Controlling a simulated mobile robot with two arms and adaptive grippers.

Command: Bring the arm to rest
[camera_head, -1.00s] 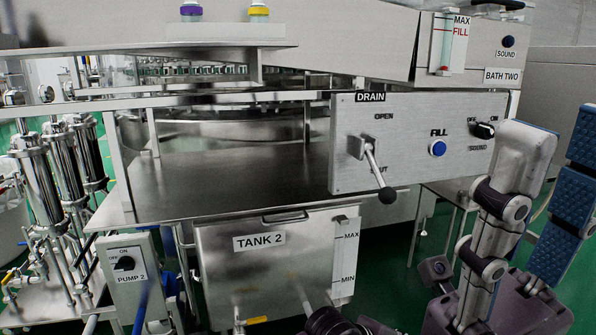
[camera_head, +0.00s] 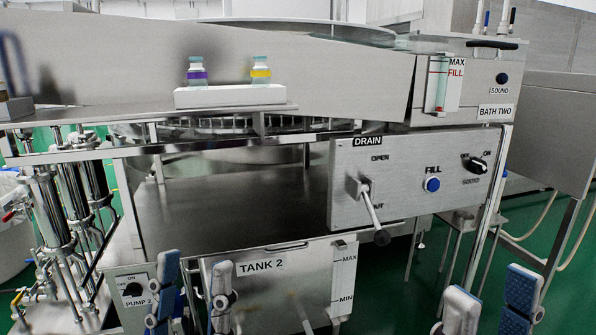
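My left gripper (camera_head: 193,272) points up at the bottom left, in front of the pump 2 box and the left side of tank 2. Its two blue-padded fingers stand apart with nothing between them. My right gripper (camera_head: 491,285) points up at the bottom right, right of tank 2 and below the control panel. Its fingers are also apart and empty. The lower parts of both arms are outside the view. Neither gripper appears to hold anything.
The drain lever (camera_head: 373,212) sticks out from the control panel (camera_head: 400,170), angled down and right. Tank 2 (camera_head: 270,290) and the pump 2 box (camera_head: 130,300) stand low. Two vials (camera_head: 197,72) (camera_head: 261,72) sit on a white block. Green floor shows at right.

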